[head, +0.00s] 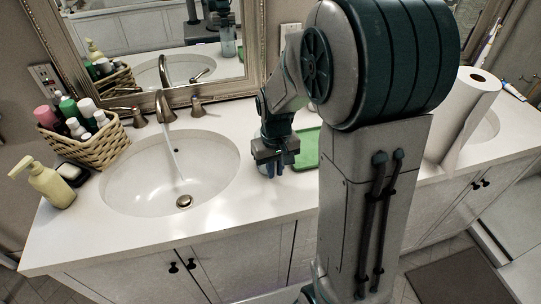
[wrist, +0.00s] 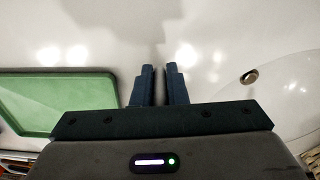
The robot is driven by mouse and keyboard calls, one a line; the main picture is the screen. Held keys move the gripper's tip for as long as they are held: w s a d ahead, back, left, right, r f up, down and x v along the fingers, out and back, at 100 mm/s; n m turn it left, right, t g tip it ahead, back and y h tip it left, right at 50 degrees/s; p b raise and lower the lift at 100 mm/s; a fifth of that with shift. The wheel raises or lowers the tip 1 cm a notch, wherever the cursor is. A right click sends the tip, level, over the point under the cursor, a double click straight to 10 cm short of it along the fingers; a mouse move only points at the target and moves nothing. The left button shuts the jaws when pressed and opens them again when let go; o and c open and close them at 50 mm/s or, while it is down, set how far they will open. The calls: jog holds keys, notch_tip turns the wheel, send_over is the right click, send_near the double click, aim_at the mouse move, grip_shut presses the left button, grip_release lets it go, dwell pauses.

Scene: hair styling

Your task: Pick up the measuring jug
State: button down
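I cannot make out the measuring jug directly in either view. A pale, see-through shape (head: 228,43) shows in the mirror, but I cannot tell whether it is the jug's reflection. My gripper (head: 269,171) points down over the white counter (head: 240,262), to the right of the left sink. In the wrist view my gripper (wrist: 160,68) has its two dark blue fingers close together with a narrow gap between them. I see nothing held in that gap. My arm hides part of the counter in the head view.
A green tray (head: 307,148) lies right of my gripper, partly behind my arm; it also shows in the wrist view (wrist: 60,92). The left sink (head: 140,178) has running water. A bottle basket (head: 92,145) and soap pump (head: 50,185) stand left. A paper roll (head: 466,115) stands right.

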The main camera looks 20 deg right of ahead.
jog(key=shift+r, duration=0.1)
dwell(0.3)
jog(key=shift+r, duration=0.55)
notch_tip(320, 180, up, 3)
jog(key=shift+d+r, duration=0.1)
jog(key=shift+d, duration=0.05)
jog(key=s+d+r+b, duration=0.1)
jog(key=s+d+r, duration=0.5)
jog(key=s+d, duration=0.1)
jog(key=shift+s+d+r+b, duration=0.25)
jog(key=shift+s+d+b, duration=0.05)
jog(key=shift+s, duration=0.5)
